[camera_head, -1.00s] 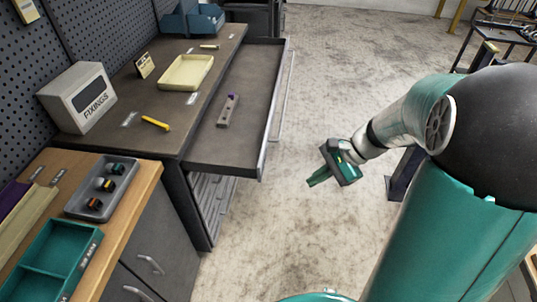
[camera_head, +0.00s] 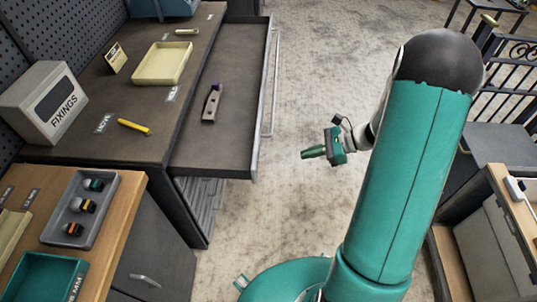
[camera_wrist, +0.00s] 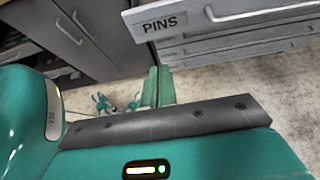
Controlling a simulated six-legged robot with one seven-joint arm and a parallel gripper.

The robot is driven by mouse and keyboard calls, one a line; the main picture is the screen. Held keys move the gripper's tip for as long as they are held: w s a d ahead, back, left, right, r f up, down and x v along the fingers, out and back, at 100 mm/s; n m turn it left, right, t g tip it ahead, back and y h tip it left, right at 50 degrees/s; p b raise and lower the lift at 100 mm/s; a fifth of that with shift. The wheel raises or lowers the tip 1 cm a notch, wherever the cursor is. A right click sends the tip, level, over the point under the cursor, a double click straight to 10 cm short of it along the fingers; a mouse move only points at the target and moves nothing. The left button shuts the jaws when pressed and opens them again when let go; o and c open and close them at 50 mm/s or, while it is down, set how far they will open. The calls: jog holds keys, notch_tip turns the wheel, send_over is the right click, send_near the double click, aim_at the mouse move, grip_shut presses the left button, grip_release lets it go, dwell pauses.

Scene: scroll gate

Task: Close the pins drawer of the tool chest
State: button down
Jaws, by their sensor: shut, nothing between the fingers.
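The pins drawer (camera_head: 215,130) is pulled far out from the dark tool chest (camera_head: 135,140). A grey part with a purple tip (camera_head: 211,103) lies inside it. In the wrist view the drawer's front (camera_wrist: 185,23) shows at the top, with a PINS label (camera_wrist: 159,24) and a grey bar handle (camera_wrist: 265,10). My gripper (camera_head: 304,154) is shut and empty, in the open to the right of the drawer's front and apart from it. Its fingers (camera_wrist: 158,88) point toward the drawer side in the head view.
A yellow tray (camera_head: 160,64), a yellow marker (camera_head: 133,127) and a FIXINGS box (camera_head: 48,103) stand on the chest. A wooden bench (camera_head: 110,235) with a grey tray (camera_head: 78,235) is at the lower left. The concrete floor (camera_head: 350,55) beyond my gripper is clear.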

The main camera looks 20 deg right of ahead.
jog(key=a+r+x, duration=0.1)
jog(key=x, duration=1.2)
jog(key=shift+w+a+r, duration=0.2)
jog(key=shift+a+r, duration=0.05)
jog(key=shift+a, duration=0.1)
